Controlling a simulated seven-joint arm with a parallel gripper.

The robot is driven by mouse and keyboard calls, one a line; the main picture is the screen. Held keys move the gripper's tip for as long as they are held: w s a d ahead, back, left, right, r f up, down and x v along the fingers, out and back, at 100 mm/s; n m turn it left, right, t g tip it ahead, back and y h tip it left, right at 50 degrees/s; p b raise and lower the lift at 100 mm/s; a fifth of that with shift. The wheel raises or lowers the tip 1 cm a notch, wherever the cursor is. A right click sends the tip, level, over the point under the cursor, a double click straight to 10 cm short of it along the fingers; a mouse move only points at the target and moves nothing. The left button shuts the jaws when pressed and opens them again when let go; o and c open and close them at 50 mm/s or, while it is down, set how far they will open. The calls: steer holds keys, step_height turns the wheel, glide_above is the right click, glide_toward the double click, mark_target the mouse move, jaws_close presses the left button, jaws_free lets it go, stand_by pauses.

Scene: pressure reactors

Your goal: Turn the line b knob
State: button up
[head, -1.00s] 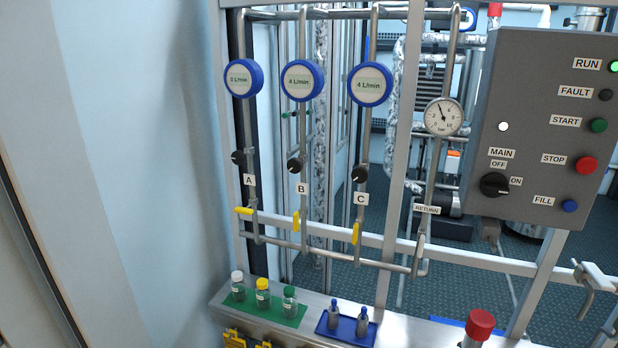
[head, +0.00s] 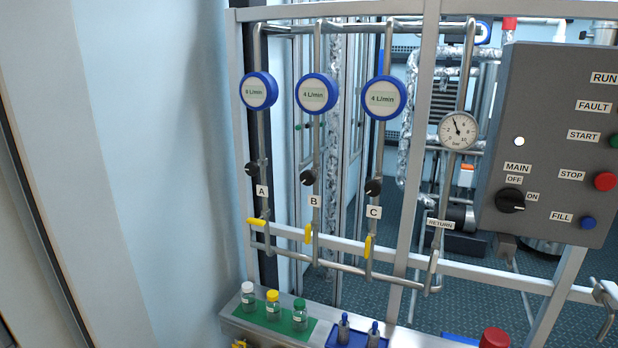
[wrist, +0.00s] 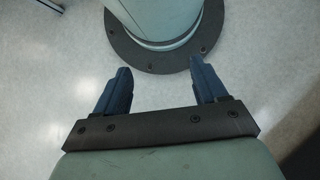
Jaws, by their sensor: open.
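The line B knob (head: 308,178) is a small black round knob on the middle vertical pipe, just above the label B (head: 314,201). Above it is a blue-rimmed flow gauge (head: 317,94) reading 4 L/min. Below it a yellow lever (head: 308,233) sits upright on the same pipe. My gripper (wrist: 158,84) shows only in the wrist view. Its two dark blue fingers are apart with nothing between them, far from the knob. It points at the floor and my own round base.
Similar black knobs sit on line A (head: 251,169) and line C (head: 373,187). A grey control panel (head: 550,130) stands at the right. Capped bottles stand on a green mat (head: 262,318) on the ledge below. A metal frame post (head: 413,160) stands right of line C.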

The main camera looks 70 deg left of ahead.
steer(key=w+a+r+n+t+h, duration=0.15)
steer(key=w+a+r+n, duration=0.3)
steer(key=a, duration=0.75)
steer(key=w+a+r+n+t, duration=0.35)
steer(key=w+a, duration=0.25)
steer(key=a, duration=0.5)
steer(key=n+t+y, duration=1.5)
steer(key=n, duration=2.1)
glide_toward(306, 178)
steer(key=x, duration=1.2)
steer(key=shift+w+a, duration=0.15)
steer(key=shift+w, duration=0.1)
